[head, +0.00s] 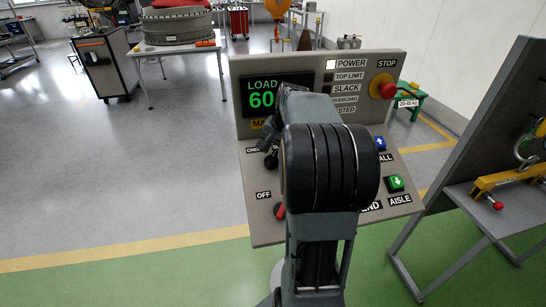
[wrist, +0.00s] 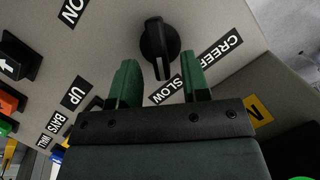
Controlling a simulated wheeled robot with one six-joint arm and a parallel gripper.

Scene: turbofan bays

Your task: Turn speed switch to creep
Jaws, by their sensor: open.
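The speed switch (wrist: 158,45) is a black rotary knob on the grey panel in the wrist view. Its handle points down in that picture, toward the SLOW label (wrist: 166,90). The CREEP label (wrist: 221,52) is to its right. My gripper (wrist: 160,66) is open, with its green fingers to the left and right of the knob's lower end and a gap on both sides. I cannot tell whether they are level with it in depth. In the head view my arm covers much of the panel, and the dark shapes beside the partly covered CREEP label (head: 258,150) are hard to separate.
The panel carries a LOAD display (head: 263,94), a red STOP button (head: 383,86), a blue button (head: 380,143), a green button (head: 396,183) and a red switch (head: 279,211) near OFF. A slanted board (head: 490,130) stands at right.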

